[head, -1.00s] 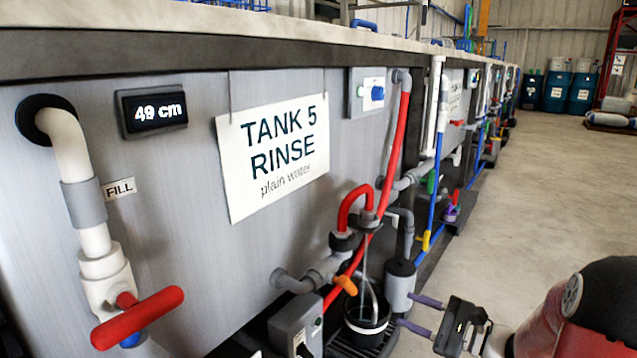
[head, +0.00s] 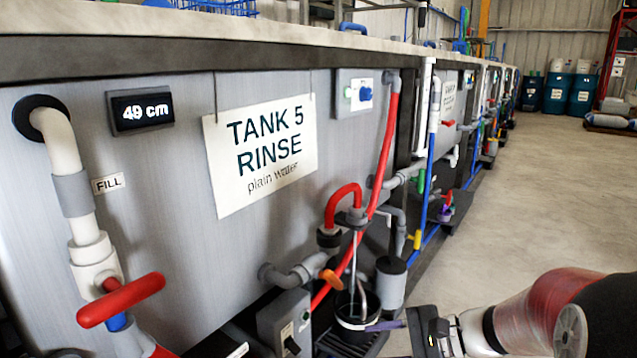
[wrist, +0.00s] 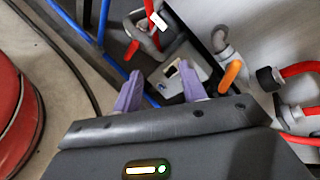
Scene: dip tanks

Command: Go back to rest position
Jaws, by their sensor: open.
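My gripper (head: 368,327) is at the lower right of the head view, low in front of the tank 5 plumbing. Its purple fingers overlap there, against the black bucket (head: 358,318); I cannot tell whether they touch it. In the wrist view my gripper (wrist: 158,75) has its two purple fingers spread apart, with nothing between them. A grey switch box (wrist: 180,72) lies beyond the fingertips. It also shows in the head view (head: 283,322), left of the bucket.
Tank 5 (head: 120,230) fills the left, with a "TANK 5 RINSE" sign (head: 262,150) and a display (head: 142,110) reading 49 cm. A red-handled fill valve (head: 120,300), an orange handle (head: 332,279) and a red hose (head: 390,140) stick out. Open floor (head: 540,190) lies right.

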